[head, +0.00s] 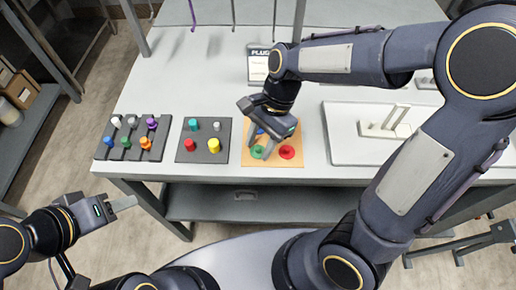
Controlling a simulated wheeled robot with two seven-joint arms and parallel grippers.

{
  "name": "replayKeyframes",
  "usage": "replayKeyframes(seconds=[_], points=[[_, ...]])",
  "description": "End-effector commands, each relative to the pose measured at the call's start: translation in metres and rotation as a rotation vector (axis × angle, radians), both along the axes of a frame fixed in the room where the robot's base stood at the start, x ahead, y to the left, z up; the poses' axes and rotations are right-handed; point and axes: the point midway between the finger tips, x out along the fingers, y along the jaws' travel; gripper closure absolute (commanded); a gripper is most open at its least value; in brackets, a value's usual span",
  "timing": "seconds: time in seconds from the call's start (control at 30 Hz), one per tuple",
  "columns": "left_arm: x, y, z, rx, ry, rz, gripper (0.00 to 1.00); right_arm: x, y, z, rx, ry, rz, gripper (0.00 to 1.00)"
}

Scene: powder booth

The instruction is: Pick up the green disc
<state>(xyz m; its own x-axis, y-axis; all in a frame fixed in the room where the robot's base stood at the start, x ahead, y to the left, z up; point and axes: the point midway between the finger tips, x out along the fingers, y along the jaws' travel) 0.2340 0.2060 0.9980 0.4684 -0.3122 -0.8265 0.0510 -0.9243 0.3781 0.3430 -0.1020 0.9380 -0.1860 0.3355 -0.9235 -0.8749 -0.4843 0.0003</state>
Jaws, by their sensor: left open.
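The green disc (258,153) lies on the orange board (248,163) at the front of the table, left of a red disc (287,152). A blue disc (260,131) shows partly behind my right gripper. My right gripper (260,146) points down over the board with its fingers apart, right at the green disc. The fingers hide part of the disc, and I cannot tell whether they touch it. My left gripper (122,203) is open and empty, off the table's front left edge.
A dark board with several coloured pegs (180,156) and a dark rack with several coloured knobs (125,155) stand to the left. A white tray (345,150) lies to the right. A sign (258,65) stands behind. The table's back left is clear.

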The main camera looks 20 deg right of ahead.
Motion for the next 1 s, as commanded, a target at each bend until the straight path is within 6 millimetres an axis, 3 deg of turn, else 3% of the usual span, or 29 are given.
replayKeyframes(seconds=[0.1, 0.37, 0.83, 1.0], points=[[0.000, 0.000, 0.000, 0.000, 0.000, 0.000, 0.53, 0.000, 0.000, 0.000, 0.000, 0.000, 0.000, 0.63], [0.000, 0.000, 0.000, 0.000, 0.000, 0.000, 0.53, 0.000, 0.000, 0.000, 0.000, -0.001, 0.000, 0.97], [0.000, 0.000, 0.000, 0.000, 0.000, 0.000, 0.53, 0.000, 0.000, 0.001, 0.000, 0.000, 0.000, 1.00], [0.000, 0.000, 0.002, 0.000, 0.000, 0.000, 0.53, 0.001, 0.000, 0.012, 0.001, -0.003, 0.000, 1.00]])
